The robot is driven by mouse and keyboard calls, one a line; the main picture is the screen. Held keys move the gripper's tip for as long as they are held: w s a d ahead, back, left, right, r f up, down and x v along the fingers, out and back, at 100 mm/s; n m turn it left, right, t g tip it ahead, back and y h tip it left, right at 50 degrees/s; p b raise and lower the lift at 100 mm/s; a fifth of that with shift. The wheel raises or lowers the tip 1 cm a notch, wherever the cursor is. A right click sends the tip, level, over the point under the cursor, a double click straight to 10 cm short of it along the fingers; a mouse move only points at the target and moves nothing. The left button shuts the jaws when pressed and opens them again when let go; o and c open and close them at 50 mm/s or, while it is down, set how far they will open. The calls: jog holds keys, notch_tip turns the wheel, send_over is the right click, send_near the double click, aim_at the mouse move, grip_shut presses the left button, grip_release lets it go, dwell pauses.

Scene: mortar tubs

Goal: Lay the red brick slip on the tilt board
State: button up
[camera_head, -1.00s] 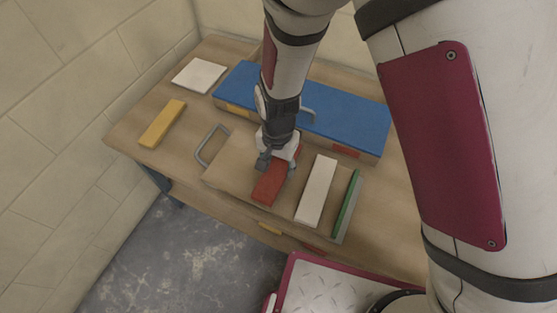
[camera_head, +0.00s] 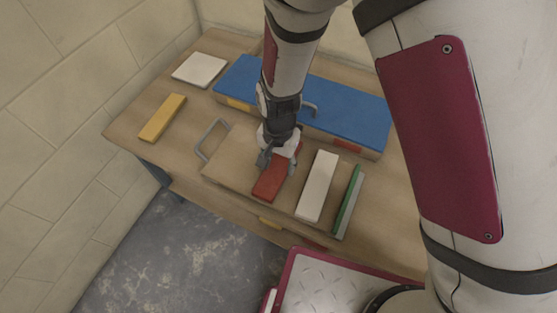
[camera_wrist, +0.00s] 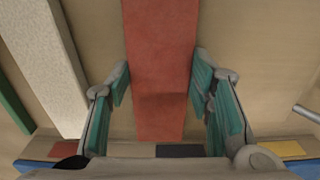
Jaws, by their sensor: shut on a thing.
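The red brick slip (camera_head: 269,187) lies lengthwise on a tan board (camera_head: 225,178) with a grey handle at its left end. It also runs up the middle of the wrist view (camera_wrist: 160,60). My gripper (camera_head: 277,163) points down over the slip's far part. In the wrist view my gripper (camera_wrist: 160,85) has a teal-padded finger against each long side of the slip, shut on it. I cannot tell whether the slip is lifted. A long blue-topped board (camera_head: 345,110) lies behind, with yellow, black and red patches along its front; which board is the tilt board is not clear.
On the tan board, right of the red slip, lie a white slip (camera_head: 317,186) and a green-and-grey strip (camera_head: 347,203). A yellow slip (camera_head: 162,118) and a white square tile (camera_head: 200,70) lie on the table's left. Bare tabletop (camera_head: 150,95) surrounds them. Block walls stand close behind and left.

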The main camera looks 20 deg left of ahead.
jog(key=shift+f, duration=0.1)
jog(key=o, duration=1.6)
